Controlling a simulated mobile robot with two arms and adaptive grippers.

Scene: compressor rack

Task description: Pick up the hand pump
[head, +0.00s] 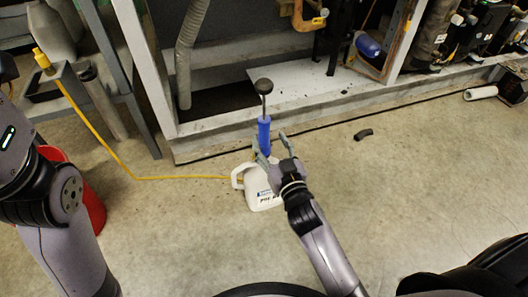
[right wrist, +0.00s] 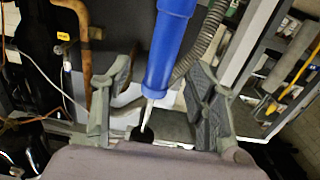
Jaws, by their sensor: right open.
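The hand pump (head: 264,135) is a blue cylinder with a thin rod and a black knob on top. It stands upright over a white jug (head: 262,189) on the floor. My right gripper (head: 271,143) is open at the blue cylinder, its fingers on either side. In the right wrist view the blue pump (right wrist: 168,45) passes between the open fingers (right wrist: 158,80), with a gap on each side. Its lower end is hidden behind my gripper in the head view. My left arm shows at the left edge; its gripper is not in view.
A yellow hose (head: 155,179) runs from the jug to a yellow fitting (head: 42,60) at the left. A red bucket (head: 88,200) stands left. The rack's metal base (head: 230,133) lies behind. A short black piece (head: 363,134) lies on open floor at right.

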